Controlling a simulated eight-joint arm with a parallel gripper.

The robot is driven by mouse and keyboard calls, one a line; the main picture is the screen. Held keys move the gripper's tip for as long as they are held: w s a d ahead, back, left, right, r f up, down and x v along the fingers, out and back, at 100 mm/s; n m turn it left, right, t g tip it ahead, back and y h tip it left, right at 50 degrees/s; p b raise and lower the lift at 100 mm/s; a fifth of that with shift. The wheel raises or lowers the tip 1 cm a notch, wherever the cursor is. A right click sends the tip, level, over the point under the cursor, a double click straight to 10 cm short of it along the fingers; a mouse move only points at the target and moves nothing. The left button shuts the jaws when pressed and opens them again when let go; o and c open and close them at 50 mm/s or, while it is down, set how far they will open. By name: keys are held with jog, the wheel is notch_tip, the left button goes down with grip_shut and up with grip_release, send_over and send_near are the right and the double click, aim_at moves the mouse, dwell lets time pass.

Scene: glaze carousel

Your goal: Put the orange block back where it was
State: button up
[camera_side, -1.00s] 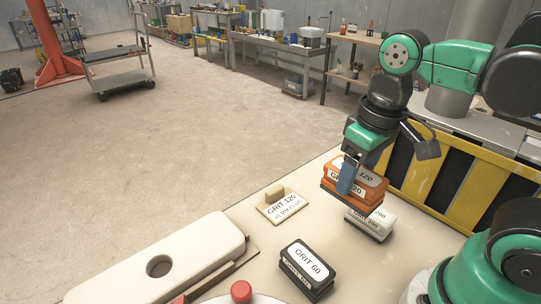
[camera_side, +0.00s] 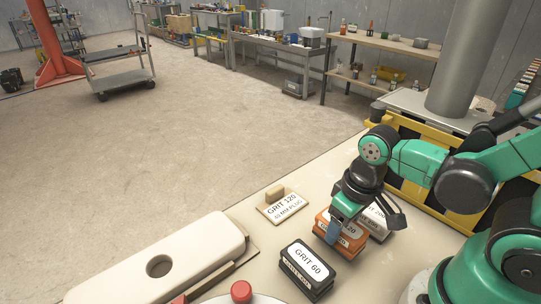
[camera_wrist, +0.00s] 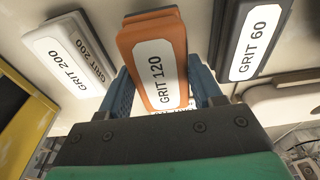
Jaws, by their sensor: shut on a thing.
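The orange block (camera_side: 350,243), labelled GRIT 120, is between the blue fingers of my gripper (camera_side: 333,233), which is shut on it. In the wrist view the orange block (camera_wrist: 155,65) shows its label, with a finger of my gripper (camera_wrist: 163,88) on either side. It is low at the table, between the dark GRIT 60 block (camera_side: 309,268) and the white GRIT 200 block (camera_side: 375,222). I cannot tell whether its underside touches the table.
A flat GRIT 120 plate (camera_side: 290,213) with a wooden plug lies behind the blocks. A long cream piece with a hole (camera_side: 200,250) and a red button (camera_side: 241,291) are at the front left. A yellow-black barrier (camera_side: 425,195) runs along the right.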

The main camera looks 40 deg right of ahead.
jog(key=shift+f, duration=1.05)
jog(key=o, duration=1.1)
jog(key=shift+r, duration=0.1)
